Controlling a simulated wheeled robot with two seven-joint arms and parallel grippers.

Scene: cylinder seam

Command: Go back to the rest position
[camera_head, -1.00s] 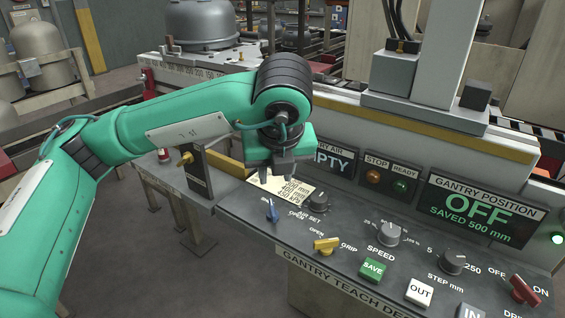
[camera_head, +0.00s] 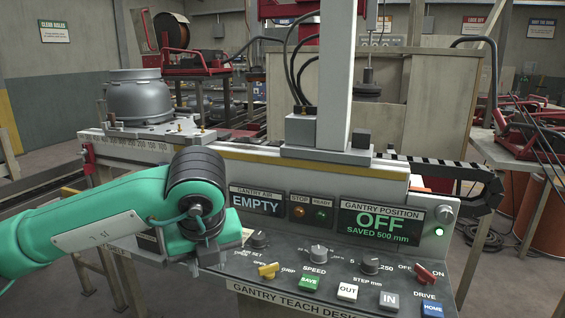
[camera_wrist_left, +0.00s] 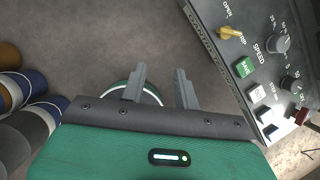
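My left gripper (camera_head: 210,262) is at the left end of the gantry teach desk (camera_head: 268,291) in the head view, in front of the panel. In the left wrist view the two fingers of the left gripper (camera_wrist_left: 161,88) are apart with nothing held between them. Grey floor lies below them, and the desk edge (camera_wrist_left: 212,52) runs to their right, apart from the fingers. My right gripper is in neither view.
The desk carries a yellow knob (camera_head: 268,271), a green SAVE button (camera_head: 309,283), a white OUT button (camera_head: 347,291) and a red drive switch (camera_head: 425,274). Displays read EMPTY (camera_head: 256,204) and OFF (camera_head: 380,222). A grey vessel (camera_head: 139,98) stands behind at left.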

